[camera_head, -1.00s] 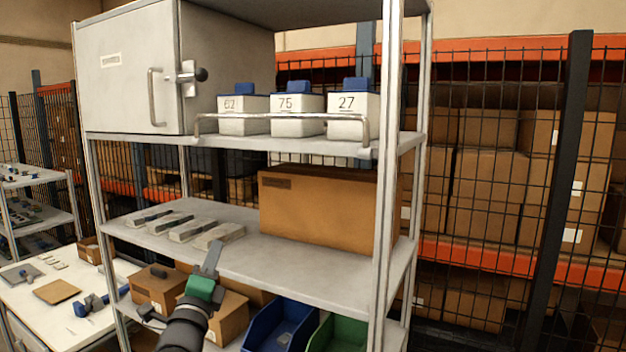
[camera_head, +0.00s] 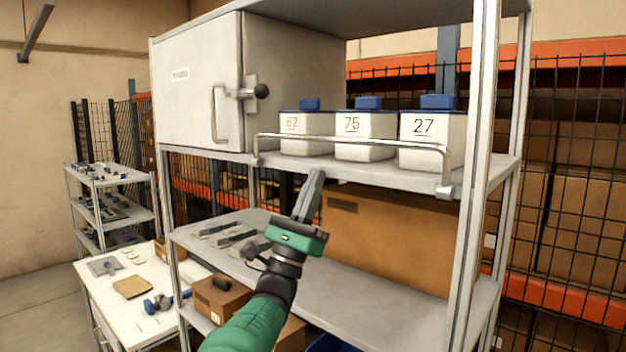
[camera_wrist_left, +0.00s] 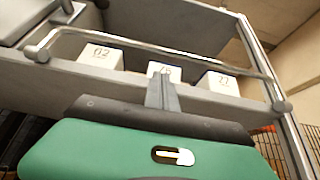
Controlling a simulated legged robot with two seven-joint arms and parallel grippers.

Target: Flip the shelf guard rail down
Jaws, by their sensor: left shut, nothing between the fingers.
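The guard rail (camera_head: 350,140) is a metal bar raised along the front edge of the upper shelf (camera_head: 385,178), in front of the white boxes. It also shows in the left wrist view (camera_wrist_left: 150,45), crossing above my fingers. My left gripper (camera_head: 318,174) is shut and empty. In the head view its fingertips point up, near the shelf's front edge and below the rail. No contact with the rail can be made out. My right gripper is in neither view.
White blue-topped boxes marked 62 (camera_head: 306,132), 75 (camera_head: 365,136) and 27 (camera_head: 432,140) stand behind the rail. A grey cabinet (camera_head: 196,95) with a handle is at left. A cardboard box (camera_head: 385,235) sits on the shelf below. A shelf post (camera_head: 478,150) stands at right.

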